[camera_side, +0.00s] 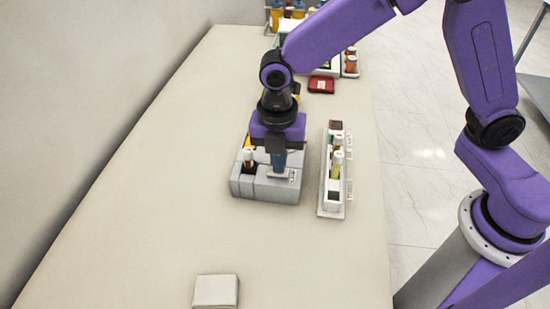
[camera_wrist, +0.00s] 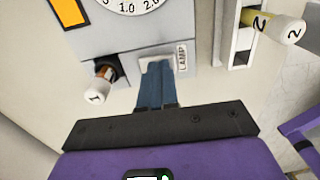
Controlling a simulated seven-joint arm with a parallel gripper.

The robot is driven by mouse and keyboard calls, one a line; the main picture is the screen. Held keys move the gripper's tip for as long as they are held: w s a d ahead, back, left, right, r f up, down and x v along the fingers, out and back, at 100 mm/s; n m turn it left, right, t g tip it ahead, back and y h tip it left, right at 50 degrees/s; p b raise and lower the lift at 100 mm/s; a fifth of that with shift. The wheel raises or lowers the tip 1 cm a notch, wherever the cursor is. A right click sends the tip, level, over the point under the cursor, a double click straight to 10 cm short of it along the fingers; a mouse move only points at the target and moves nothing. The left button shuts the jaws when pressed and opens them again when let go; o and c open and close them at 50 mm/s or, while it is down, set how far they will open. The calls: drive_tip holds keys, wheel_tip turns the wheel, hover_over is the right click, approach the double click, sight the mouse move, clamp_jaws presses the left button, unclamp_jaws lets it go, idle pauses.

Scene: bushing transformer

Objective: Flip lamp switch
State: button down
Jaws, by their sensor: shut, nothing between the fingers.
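A grey instrument box (camera_side: 250,190) stands on the bench, with a round dial (camera_wrist: 125,5) on its top face. The lamp switch (camera_wrist: 143,65) is on that face beside a "LAMP" label (camera_wrist: 182,57), mostly hidden by my fingertips. My gripper (camera_wrist: 158,66) has its two blue fingers shut together with nothing between them. The fingertips are at the switch; I cannot tell whether they touch it or which way it is set. In the side view my gripper (camera_side: 279,172) points down over the front right of the box.
A vial with a white cap marked 1 (camera_wrist: 100,90) stands left of my fingers. A white rack (camera_side: 332,205) with a vial marked 2 (camera_wrist: 280,25) is to the right. A pale block (camera_side: 216,290) lies nearer the front. A red item (camera_side: 321,84) sits behind. The bench's left is clear.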

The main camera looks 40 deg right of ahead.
wheel_tip(320, 180, up, 14)
drive_tip(key=w+a, duration=0.1)
drive_tip(key=shift+w+a, duration=0.15)
drive_tip(key=shift+w, duration=0.05)
idle(0.5)
idle(0.3)
drive_tip(key=s+d+f+m, duration=0.4)
drive_tip(key=s+d+m, duration=0.3)
drive_tip(key=s+d, duration=0.35)
drive_tip(key=s+d+f+m, duration=0.3)
drive_tip(key=s+d+m, duration=0.4)
drive_tip(key=s+d, duration=0.35)
wheel_tip(320, 180, up, 7)
drive_tip(key=n+g+h, duration=0.1)
drive_tip(key=n, duration=1.3)
hover_over(272, 172)
drive_tip(key=f, duration=0.4)
drive_tip(key=s+d+f, duration=0.1)
drive_tip(key=f, duration=0.9)
drive_tip(key=shift+s+d, duration=0.15)
drive_tip(key=shift+f, duration=0.1)
